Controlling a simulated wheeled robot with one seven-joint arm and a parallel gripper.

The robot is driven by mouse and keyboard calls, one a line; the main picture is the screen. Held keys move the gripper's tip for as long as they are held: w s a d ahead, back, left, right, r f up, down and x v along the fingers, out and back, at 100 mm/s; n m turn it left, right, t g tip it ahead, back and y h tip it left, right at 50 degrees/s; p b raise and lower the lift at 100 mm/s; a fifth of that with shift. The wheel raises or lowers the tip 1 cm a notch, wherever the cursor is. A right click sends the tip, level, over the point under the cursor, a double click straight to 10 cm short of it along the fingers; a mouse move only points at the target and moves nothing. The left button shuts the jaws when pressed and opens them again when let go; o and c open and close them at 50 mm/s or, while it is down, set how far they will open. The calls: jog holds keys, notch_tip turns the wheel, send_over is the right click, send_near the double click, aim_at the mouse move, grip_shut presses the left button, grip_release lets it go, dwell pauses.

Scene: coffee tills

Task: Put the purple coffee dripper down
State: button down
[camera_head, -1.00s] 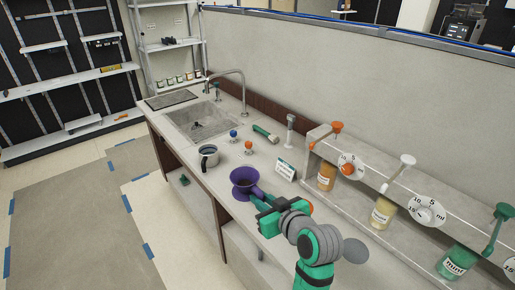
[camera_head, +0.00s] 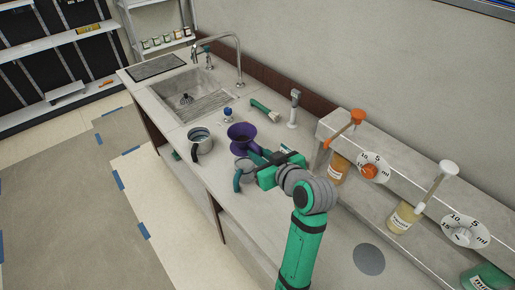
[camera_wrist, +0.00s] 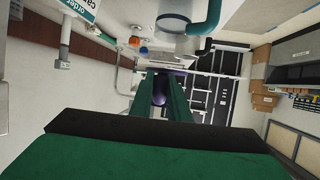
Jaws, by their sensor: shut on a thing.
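The purple coffee dripper (camera_head: 241,133) is a wide cone with its open mouth facing up. It is near the middle of the counter in the head view. My gripper (camera_head: 259,153) is shut on its near side, on what looks like its handle. In the wrist view, a small purple part of the dripper (camera_wrist: 159,92) shows between the tips of my two green fingers (camera_wrist: 162,105). The dripper's underside is hidden, so I cannot tell whether it touches the counter (camera_head: 215,178).
The sink (camera_head: 188,95) is farther back. Syrup bottles (camera_head: 338,168) line the right side.

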notch_tip(320, 180, down, 5)
jog(key=shift+f, duration=0.15)
dwell(0.3)
jog(key=shift+f, duration=0.6)
dwell(0.4)
jog(key=c, duration=1.6)
grip_release()
jog(key=shift+s, duration=0.1)
jog(key=v, duration=1)
jog(key=shift+s+d+r, duration=0.15)
jog(key=shift+s+r, duration=0.1)
jog(key=shift+s, duration=0.05)
